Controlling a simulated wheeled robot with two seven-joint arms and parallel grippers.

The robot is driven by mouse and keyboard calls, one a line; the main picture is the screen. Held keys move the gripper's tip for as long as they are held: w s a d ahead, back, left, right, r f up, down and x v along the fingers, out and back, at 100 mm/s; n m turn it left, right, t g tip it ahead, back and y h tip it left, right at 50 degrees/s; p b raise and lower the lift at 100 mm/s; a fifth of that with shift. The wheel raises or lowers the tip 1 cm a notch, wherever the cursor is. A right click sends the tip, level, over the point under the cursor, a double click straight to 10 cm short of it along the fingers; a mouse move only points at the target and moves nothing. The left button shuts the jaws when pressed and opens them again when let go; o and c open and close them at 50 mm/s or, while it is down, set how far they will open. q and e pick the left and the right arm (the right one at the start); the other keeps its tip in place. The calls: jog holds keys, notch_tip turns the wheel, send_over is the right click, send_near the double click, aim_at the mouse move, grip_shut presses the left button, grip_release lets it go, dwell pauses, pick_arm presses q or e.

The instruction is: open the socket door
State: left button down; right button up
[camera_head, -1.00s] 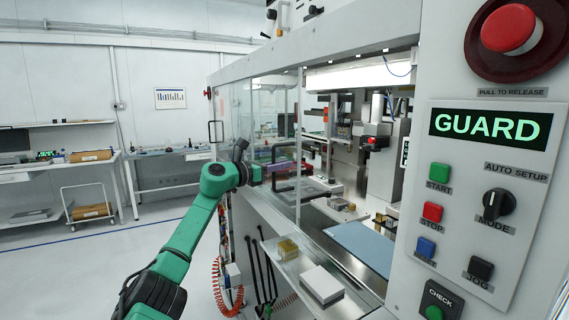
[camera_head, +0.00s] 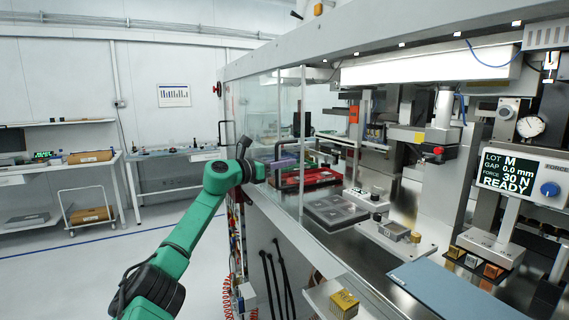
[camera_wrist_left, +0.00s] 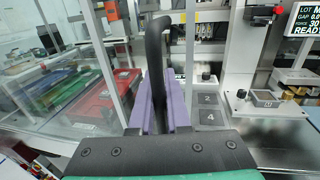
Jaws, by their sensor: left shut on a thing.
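The machine has a clear guard door (camera_head: 262,108) on its left part, with a black bar handle (camera_head: 284,146). My left gripper (camera_head: 283,163) reaches in from the left at this handle. In the left wrist view its purple fingers (camera_wrist_left: 160,112) are shut on the black handle (camera_wrist_left: 157,50), which stands upright between them. Clear panels lie to the left of the handle in that view, and the machine's interior shows open to the right. My right gripper is not in view.
Inside are a red tray (camera_head: 318,177), a dark grey tray (camera_head: 334,211), a blue-grey plate (camera_head: 450,290) and a force display (camera_head: 505,172). A small shelf with a gold block (camera_head: 343,303) juts out at the front.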

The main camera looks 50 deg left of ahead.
pick_arm(q)
jog(key=shift+f, duration=0.1)
jog(key=c, duration=1.2)
grip_release()
jog(key=shift+o, duration=0.2)
jog(key=s+a+b, duration=0.1)
jog(key=s+b, duration=1.3)
jog(key=b, duration=0.1)
jog(key=shift+s+a+b, duration=0.15)
jog(key=shift+s+b, duration=0.1)
jog(key=shift+b, duration=0.1)
